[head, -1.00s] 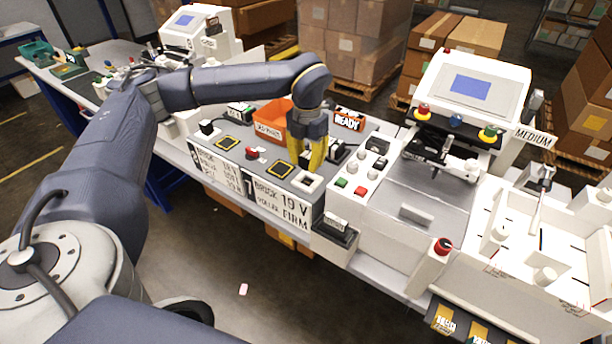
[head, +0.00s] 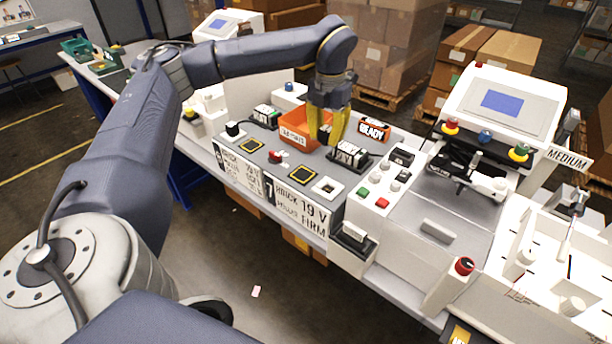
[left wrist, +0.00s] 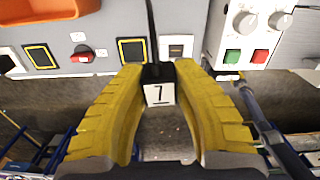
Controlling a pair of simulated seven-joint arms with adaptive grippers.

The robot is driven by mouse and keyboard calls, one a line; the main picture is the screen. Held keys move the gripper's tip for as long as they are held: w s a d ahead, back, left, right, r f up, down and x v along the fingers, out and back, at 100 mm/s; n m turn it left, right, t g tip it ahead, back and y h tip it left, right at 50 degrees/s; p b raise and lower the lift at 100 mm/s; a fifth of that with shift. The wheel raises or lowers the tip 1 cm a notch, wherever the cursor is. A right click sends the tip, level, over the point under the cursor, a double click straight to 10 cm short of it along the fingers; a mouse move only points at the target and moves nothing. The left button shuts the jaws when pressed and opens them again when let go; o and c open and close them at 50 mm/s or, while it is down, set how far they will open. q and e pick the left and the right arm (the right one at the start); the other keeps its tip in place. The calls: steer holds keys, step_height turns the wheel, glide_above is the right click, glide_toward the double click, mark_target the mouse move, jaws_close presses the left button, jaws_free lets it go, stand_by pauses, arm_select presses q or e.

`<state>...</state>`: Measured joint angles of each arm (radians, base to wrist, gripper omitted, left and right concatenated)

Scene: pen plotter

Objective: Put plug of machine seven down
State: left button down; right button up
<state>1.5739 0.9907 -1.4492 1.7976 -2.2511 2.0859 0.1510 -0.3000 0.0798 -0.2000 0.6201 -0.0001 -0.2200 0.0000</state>
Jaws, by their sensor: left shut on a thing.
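My left gripper (head: 327,138) is shut on the plug of machine seven. In the left wrist view, the black plug (left wrist: 158,74) with a white label reading 7 sits between the yellow fingertips. In the head view, the gripper hangs over machine seven's grey panel, in front of the orange bin, and the plug is hard to make out. The panel has a black pad with a yellow outline (head: 302,175) and a white-framed socket (head: 327,188). The pad (left wrist: 132,50) and socket (left wrist: 177,47) also show beyond the fingertips. My right gripper is not in view.
The orange bin (head: 292,136) and the READY sign (head: 374,131) stand close by the gripper. A black labelled block (head: 349,155) lies just right of it. A red switch (head: 275,157) is left of the pad. The white machine (head: 505,100) stands at right.

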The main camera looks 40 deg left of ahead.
arm_select(q)
step_height(320, 180, up, 7)
glide_above(303, 174)
steer(key=w+d, duration=0.1)
steer(key=w, duration=0.1)
steer(key=s+a, duration=0.1)
steer(key=s, duration=0.1)
steer(key=shift+m, duration=0.4)
step_height(303, 174, down, 20)
steer(key=shift+s+r, duration=0.1)
steer(key=shift+r, duration=0.15)
steer(key=shift+f, duration=0.1)
steer(key=c, duration=1.1)
jaws_free()
steer(key=shift+c, duration=0.2)
step_height(303, 174, up, 12)
